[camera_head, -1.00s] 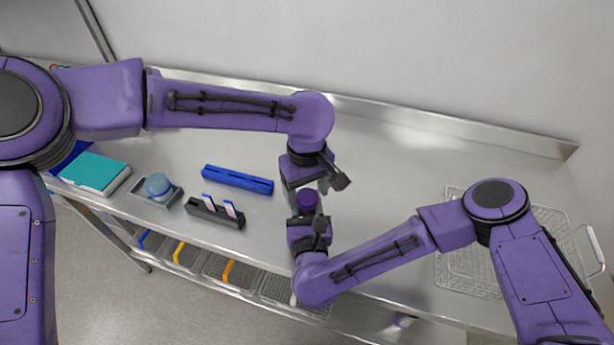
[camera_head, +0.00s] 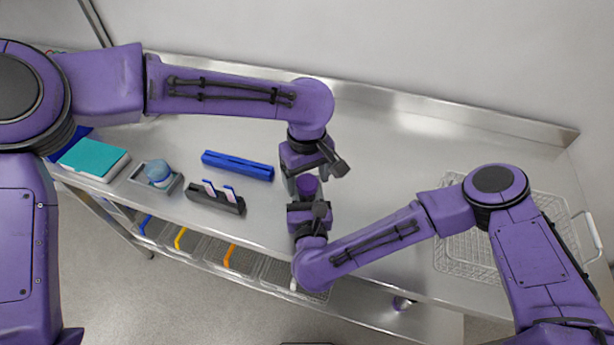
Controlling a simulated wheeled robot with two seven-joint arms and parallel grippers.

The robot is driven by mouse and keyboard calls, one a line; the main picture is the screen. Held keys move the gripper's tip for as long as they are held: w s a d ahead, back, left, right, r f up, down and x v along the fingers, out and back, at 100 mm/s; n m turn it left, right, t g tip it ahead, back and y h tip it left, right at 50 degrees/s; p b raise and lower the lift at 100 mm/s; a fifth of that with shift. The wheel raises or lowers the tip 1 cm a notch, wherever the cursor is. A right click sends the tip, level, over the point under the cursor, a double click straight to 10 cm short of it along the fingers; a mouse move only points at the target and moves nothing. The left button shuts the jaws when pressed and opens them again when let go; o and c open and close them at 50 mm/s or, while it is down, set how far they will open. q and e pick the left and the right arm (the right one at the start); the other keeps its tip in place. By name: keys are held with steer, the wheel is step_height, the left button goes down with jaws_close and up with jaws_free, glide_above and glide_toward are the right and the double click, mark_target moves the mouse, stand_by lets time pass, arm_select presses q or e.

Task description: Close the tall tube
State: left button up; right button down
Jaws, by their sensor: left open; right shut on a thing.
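A round purple top (camera_head: 307,186), which looks like the cap of the tall tube, shows between my two grippers above the steel counter. The tube body under it is hidden. My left gripper (camera_head: 305,181) reaches in from behind with its jaws open, close to the purple top. I cannot tell whether its fingers touch it. My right gripper (camera_head: 307,199) comes from the front and is shut at the purple-topped tube. Its fingertips are mostly hidden, and whether the cap is fully seated cannot be seen.
A wire basket (camera_head: 455,250) is at right. The back middle counter is clear.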

arm_select(q)
step_height(320, 180, up, 4)
steer(key=shift+r, duration=0.2)
steer(key=shift+c, duration=0.3)
